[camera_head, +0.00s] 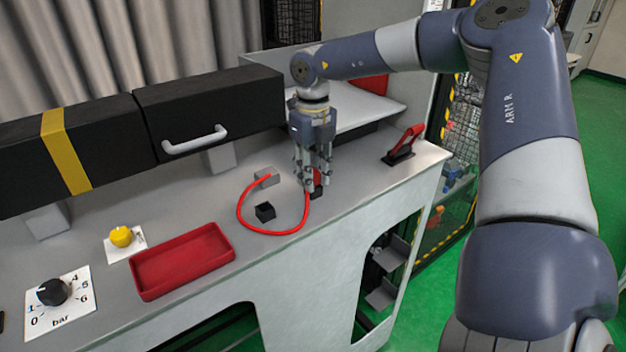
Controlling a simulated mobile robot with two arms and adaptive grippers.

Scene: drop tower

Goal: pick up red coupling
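The red coupling (318,178) is at the right end of a red hose (275,233) on the grey bench. Its upper part is hidden by my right gripper (314,184). The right gripper points down at the coupling, with its fingers over and around it. The gap between the fingers is too small to tell whether they touch the coupling. A dark piece shows just below the coupling. My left gripper is not in view.
The hose loops from a grey block (267,177) around a small black block (265,212). A red tray (182,261), yellow button (121,236) and pressure knob (52,292) are at left. A red-handled lever (405,144) stands to the right. A black box with a handle (196,140) lies behind.

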